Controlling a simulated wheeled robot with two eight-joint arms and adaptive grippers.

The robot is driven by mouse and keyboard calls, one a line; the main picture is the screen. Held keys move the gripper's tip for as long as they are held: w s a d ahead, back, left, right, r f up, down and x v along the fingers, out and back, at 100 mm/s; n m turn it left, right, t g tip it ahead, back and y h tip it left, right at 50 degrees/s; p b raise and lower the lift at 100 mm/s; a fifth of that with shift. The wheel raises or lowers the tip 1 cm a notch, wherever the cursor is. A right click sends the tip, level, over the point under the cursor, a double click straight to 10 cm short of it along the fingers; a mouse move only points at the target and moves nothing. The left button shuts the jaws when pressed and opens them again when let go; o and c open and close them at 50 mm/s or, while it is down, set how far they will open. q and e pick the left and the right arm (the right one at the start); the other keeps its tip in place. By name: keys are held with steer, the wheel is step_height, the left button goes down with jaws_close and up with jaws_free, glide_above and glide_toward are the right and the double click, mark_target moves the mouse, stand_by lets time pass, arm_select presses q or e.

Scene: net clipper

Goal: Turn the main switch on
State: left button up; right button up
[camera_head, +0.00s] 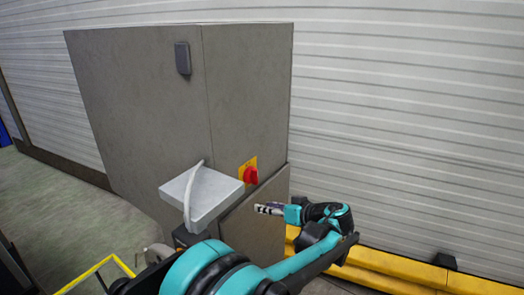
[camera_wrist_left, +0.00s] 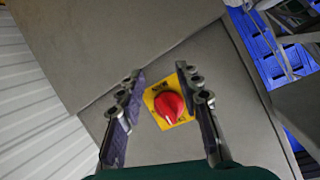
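The main switch is a red rotary knob (camera_head: 250,175) on a yellow plate (camera_head: 241,167), on the face of a grey cabinet (camera_head: 150,105). In the left wrist view the red knob (camera_wrist_left: 169,105) sits on its yellow plate (camera_wrist_left: 151,96), seen between my open fingers. My left gripper (camera_head: 260,208) is to the right of and below the knob in the head view, apart from it. In the left wrist view the gripper (camera_wrist_left: 160,75) is open and empty, one finger on each side of the knob in the picture. My right gripper is not in view.
A light grey shelf-like part (camera_head: 215,203) juts from the cabinet left of the switch. A dark box (camera_head: 183,58) is on the upper cabinet face. A yellow barrier (camera_head: 400,275) runs along the ribbed wall (camera_head: 410,120). Blue structures (camera_wrist_left: 265,60) show at the right of the left wrist view.

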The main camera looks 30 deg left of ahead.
mark_target(253, 176)
arm_select(q)
steer(key=w+d+r+n+g+y+p, duration=0.2)
steer(key=w+r+n+y+p, duration=0.35)
steer(key=r, duration=0.25)
steer(key=a, duration=0.7)
steer(key=shift+w+a+f+h+p, duration=0.15)
steer(key=shift+w+a+h+p, duration=0.1)
steer(key=shift+a+h+p, duration=0.15)
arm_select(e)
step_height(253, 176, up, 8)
arm_select(q)
steer(key=shift+n, duration=0.25)
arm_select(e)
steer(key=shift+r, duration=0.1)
arm_select(q)
jaws_close()
